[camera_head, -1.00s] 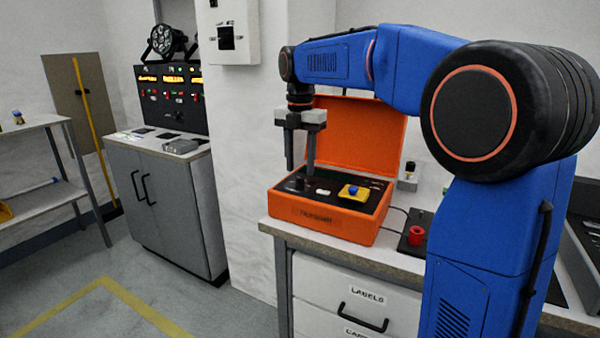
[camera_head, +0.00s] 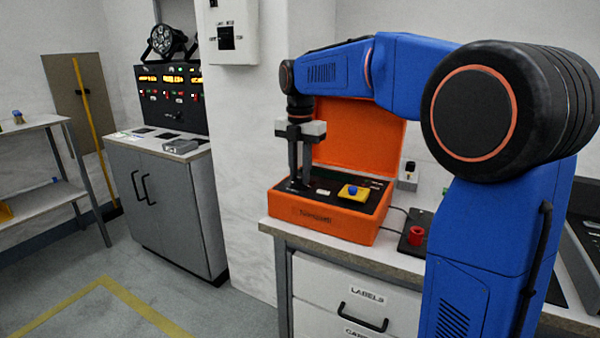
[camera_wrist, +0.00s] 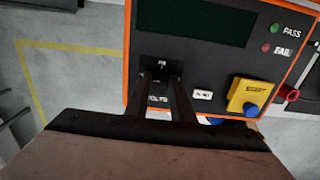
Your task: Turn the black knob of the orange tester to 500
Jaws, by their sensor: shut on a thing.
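The orange tester (camera_head: 322,220) stands open on the bench, its lid raised behind a dark panel. In the wrist view its panel (camera_wrist: 215,68) shows a dark screen, PASS and FAIL lamps, and a yellow block with a blue button. The black knob (camera_wrist: 160,68) is at the panel's left part, largely hidden by the fingers; its pointer and the number it faces cannot be read. My gripper (camera_head: 299,184) points down at the knob, its fingers closed around it. The fingers also show in the wrist view (camera_wrist: 162,82).
A red button on a black box (camera_head: 416,236) sits right of the tester on the bench, with a cable. Drawers (camera_head: 345,292) are below. A grey cabinet (camera_head: 165,200) with a control panel stands at left. The floor between is clear.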

